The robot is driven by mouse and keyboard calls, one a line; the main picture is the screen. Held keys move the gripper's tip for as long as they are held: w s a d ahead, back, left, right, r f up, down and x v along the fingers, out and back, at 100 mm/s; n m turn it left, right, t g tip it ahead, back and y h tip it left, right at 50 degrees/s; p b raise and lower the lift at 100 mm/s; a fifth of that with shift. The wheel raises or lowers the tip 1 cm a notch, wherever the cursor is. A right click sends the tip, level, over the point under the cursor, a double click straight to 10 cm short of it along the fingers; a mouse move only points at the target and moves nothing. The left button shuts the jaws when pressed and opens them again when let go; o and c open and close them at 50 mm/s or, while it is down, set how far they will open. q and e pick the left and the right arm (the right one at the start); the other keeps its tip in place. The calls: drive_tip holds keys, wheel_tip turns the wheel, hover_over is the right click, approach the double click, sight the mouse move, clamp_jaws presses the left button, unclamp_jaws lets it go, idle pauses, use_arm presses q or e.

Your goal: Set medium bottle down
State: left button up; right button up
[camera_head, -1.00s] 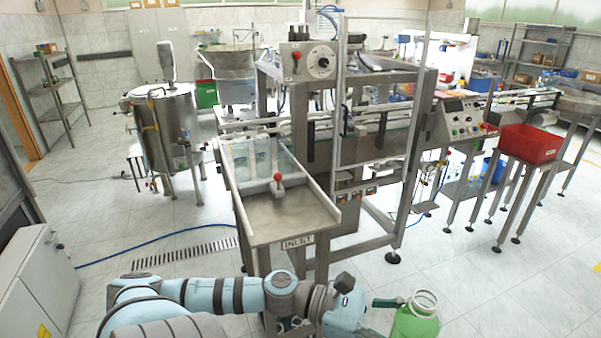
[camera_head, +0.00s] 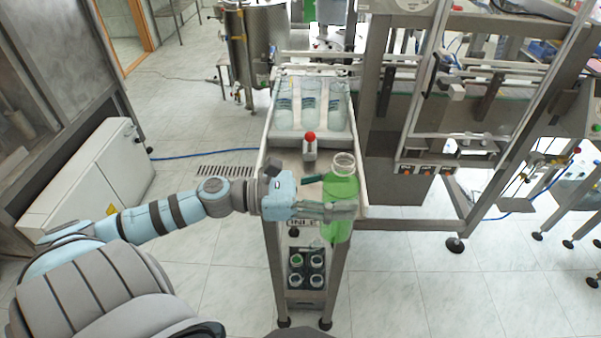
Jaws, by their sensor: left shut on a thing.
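The medium bottle (camera_head: 341,187) is green and see-through with a clear open neck. It stands upright in my left gripper (camera_head: 335,210), which is shut around its body from the left. The bottle is in front of the right front part of the inlet table (camera_head: 285,190) in the picture. I cannot tell whether its base touches anything; its lower end shows below the table's front edge. The "INLET" label is partly hidden by the gripper and bottle. My right gripper is not in view.
A red-knobbed lever (camera_head: 310,147) rises from the table behind the gripper. A crate of small bottles (camera_head: 307,283) sits below. The machine frame (camera_head: 405,190) stands right of the table.

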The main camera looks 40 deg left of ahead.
use_arm(q)
drive_tip(key=w+a+r+n+t+y+p, duration=0.45)
drive_tip(key=w+a+r+y, duration=0.4)
drive_tip(key=a+r, duration=0.6)
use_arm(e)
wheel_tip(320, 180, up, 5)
use_arm(q)
wheel_tip(320, 180, down, 20)
drive_tip(key=w+h+b, duration=0.1)
drive_tip(key=b, duration=0.5)
drive_tip(key=shift+w+n+h+b, duration=0.3)
drive_tip(key=shift+n+h+b, duration=0.05)
drive_tip(key=o, duration=1.4)
drive_tip(key=shift+o, duration=1.4)
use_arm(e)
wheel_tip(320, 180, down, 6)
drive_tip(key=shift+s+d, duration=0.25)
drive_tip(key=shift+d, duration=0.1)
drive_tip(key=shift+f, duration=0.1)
